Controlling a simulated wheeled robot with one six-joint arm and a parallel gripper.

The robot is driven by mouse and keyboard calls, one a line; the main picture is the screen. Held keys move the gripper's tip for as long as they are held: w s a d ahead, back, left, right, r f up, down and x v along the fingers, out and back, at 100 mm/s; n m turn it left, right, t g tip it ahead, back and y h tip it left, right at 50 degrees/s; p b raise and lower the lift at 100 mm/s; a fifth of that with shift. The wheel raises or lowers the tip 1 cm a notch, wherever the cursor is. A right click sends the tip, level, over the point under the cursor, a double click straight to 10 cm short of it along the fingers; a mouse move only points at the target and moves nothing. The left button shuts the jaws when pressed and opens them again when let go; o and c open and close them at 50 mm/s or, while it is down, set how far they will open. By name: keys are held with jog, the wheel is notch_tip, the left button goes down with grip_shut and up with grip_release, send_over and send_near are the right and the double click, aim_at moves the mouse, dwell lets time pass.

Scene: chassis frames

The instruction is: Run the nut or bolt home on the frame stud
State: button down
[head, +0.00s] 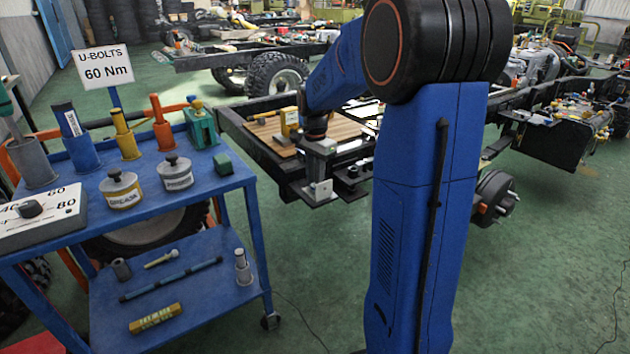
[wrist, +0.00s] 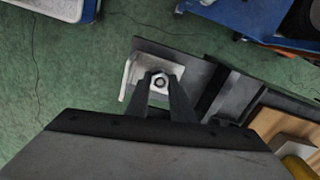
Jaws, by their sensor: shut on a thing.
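My gripper (wrist: 160,82) is shut on a small pale nut (wrist: 159,83), with one dark finger on each side of it. The nut is at a light metal bracket (wrist: 130,76) with an upturned edge, on the dark frame (wrist: 177,64). The stud is hard to make out, and I cannot tell how far the nut sits on it. In the head view my gripper (head: 320,168) points down over the frame's near corner, just above the pale bracket (head: 322,193). The nut is too small to tell there.
A blue two-shelf cart (head: 215,184) with sockets, tins and a dial box (head: 42,219) stands at the left. A sign (head: 106,67) reads "U-BOLTS 60 Nm". A wooden board (head: 345,127) with parts lies on the frame behind my gripper. Green floor is free at the right front.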

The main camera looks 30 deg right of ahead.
jog(key=shift+s+m, duration=0.1)
jog(key=shift+m, duration=0.9)
jog(key=m, duration=0.3)
jog(key=shift+f+m, duration=0.1)
jog(key=shift+m, duration=1.4)
jog(key=shift+m, duration=1)
jog(key=m, duration=0.4)
